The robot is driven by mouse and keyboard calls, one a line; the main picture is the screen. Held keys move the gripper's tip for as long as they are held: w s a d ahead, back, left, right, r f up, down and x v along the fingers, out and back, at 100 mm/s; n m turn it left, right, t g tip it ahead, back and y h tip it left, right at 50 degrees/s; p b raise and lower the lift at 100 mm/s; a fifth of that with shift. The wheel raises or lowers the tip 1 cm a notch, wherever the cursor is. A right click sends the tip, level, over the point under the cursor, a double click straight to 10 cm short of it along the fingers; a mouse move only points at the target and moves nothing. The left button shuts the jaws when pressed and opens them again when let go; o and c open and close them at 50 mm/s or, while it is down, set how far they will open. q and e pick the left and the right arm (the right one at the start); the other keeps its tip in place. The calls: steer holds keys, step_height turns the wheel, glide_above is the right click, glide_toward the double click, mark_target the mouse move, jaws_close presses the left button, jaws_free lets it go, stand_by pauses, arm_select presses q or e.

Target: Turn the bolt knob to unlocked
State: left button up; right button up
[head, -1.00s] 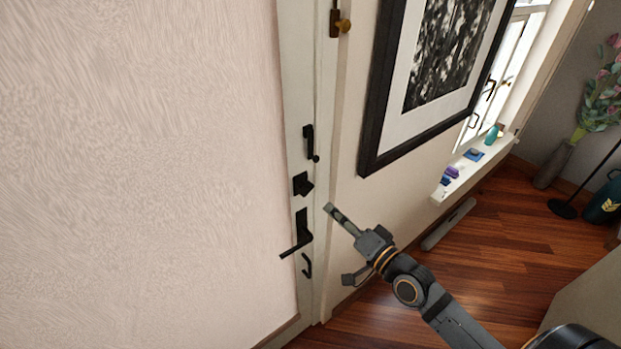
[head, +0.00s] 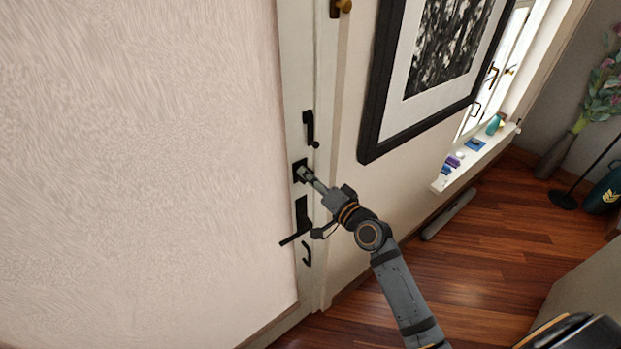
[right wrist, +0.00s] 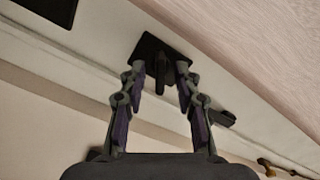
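The bolt knob (right wrist: 160,68) is a small black upright piece on a square black plate (right wrist: 151,46) in the right wrist view. In the head view the plate (head: 298,165) sits on the white door edge, and my fingertips partly hide the knob. My right gripper (right wrist: 161,80) has a finger on each side of the knob, with a gap visible on both sides. Its fingertips (head: 305,173) are close to the plate; whether they touch it I cannot tell. My left gripper is in neither view.
A black lever handle (head: 301,222) is just below the bolt, close to my right gripper. A black latch handle (head: 309,128) is above it. A framed picture (head: 372,130) hangs to the right. Open wooden floor (head: 480,255) lies at the right.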

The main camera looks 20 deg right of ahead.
jaws_close()
steer(key=shift+f+n+b, duration=0.1)
steer(key=shift+n+b, duration=5.55)
steer(key=shift+n, duration=0.15)
